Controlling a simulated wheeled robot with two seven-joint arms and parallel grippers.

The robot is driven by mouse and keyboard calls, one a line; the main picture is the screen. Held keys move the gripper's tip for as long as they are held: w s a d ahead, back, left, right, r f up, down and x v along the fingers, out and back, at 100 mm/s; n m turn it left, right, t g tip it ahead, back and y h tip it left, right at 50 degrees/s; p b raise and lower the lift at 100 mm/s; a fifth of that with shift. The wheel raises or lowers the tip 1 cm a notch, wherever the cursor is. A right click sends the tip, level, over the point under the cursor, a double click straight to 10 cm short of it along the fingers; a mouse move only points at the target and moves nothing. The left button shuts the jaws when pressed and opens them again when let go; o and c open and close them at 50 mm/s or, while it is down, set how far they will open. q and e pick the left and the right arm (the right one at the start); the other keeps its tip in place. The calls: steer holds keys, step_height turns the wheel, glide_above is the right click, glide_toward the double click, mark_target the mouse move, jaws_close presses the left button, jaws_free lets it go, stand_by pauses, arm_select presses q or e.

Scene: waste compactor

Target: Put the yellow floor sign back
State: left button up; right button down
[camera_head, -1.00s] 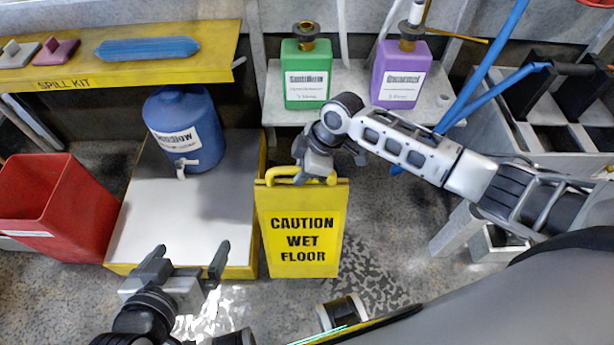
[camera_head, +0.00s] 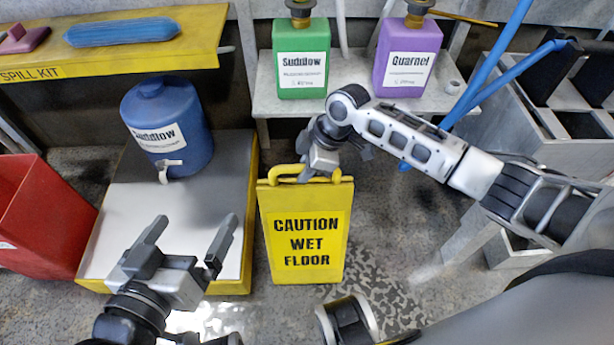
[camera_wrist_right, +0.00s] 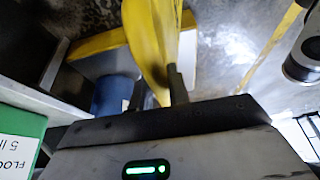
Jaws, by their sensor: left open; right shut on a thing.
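The yellow floor sign (camera_head: 306,225) reads "CAUTION WET FLOOR" and hangs or stands upright in the middle of the head view, facing me. My right gripper (camera_head: 318,170) is shut on the handle at its top. In the right wrist view the yellow sign (camera_wrist_right: 150,40) shows edge-on at the fingers (camera_wrist_right: 172,90); the rest of the grip is hidden. I cannot tell whether its lower edge touches the floor. My left gripper (camera_head: 190,245) is open and empty, over the front of the white-topped yellow platform (camera_head: 120,215), left of the sign.
A blue jug (camera_head: 165,125) stands on the platform. A red bin (camera_head: 40,220) is at the left, below the yellow spill kit shelf (camera_head: 120,62). Green (camera_head: 300,60) and purple (camera_head: 407,58) bottles stand on a grey shelf behind the sign. Speckled floor right of the sign is clear.

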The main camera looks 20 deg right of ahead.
stand_by(0.4)
steer(key=c, duration=1.6)
jaws_free()
steer(key=shift+f, duration=0.25)
steer(key=shift+o, duration=1.3)
